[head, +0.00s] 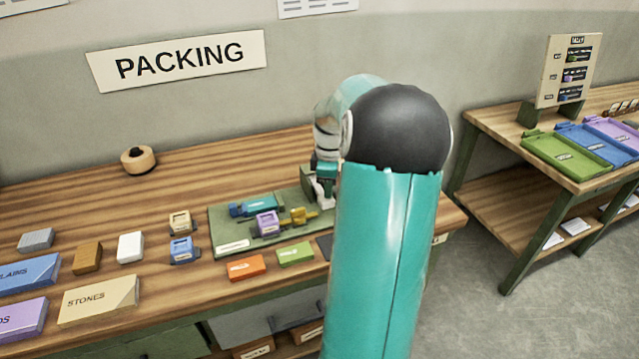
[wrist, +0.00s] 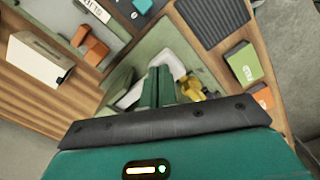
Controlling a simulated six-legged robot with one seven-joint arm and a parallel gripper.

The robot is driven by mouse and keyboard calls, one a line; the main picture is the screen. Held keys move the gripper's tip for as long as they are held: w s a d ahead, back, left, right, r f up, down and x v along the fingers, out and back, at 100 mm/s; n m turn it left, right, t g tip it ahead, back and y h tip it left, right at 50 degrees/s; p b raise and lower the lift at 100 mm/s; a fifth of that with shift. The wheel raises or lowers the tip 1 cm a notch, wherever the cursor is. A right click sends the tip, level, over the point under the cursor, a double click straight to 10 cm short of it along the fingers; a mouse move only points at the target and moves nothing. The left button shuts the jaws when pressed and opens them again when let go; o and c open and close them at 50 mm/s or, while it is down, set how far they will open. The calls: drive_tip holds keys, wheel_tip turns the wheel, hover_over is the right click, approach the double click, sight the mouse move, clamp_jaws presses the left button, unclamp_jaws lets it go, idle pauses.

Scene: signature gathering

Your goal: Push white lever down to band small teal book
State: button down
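My gripper (wrist: 160,85) shows in the wrist view as two teal fingers side by side, with no clear gap and nothing seen between them. A white curved piece (wrist: 180,66), apparently the white lever, lies right behind the fingertips; I cannot tell if they touch it. In the head view my gripper (head: 327,170) is over the right end of the green board, close above a white part (head: 323,190). My arm hides much of that end. A blue and teal item (head: 256,207) lies on the board; I cannot clearly make out the small teal book.
A purple device (head: 267,223) and a yellow piece (head: 298,216) are on the green board (head: 228,226). Orange (head: 245,267) and green (head: 295,253) blocks lie in front. A tape roll (head: 138,160) stands behind left. A side table with trays (head: 565,157) is right.

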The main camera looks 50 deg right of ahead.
drive_tip(key=shift+f, duration=1.3)
drive_tip(key=shift+r, duration=0.15)
idle(0.5)
drive_tip(key=shift+r, duration=4.4)
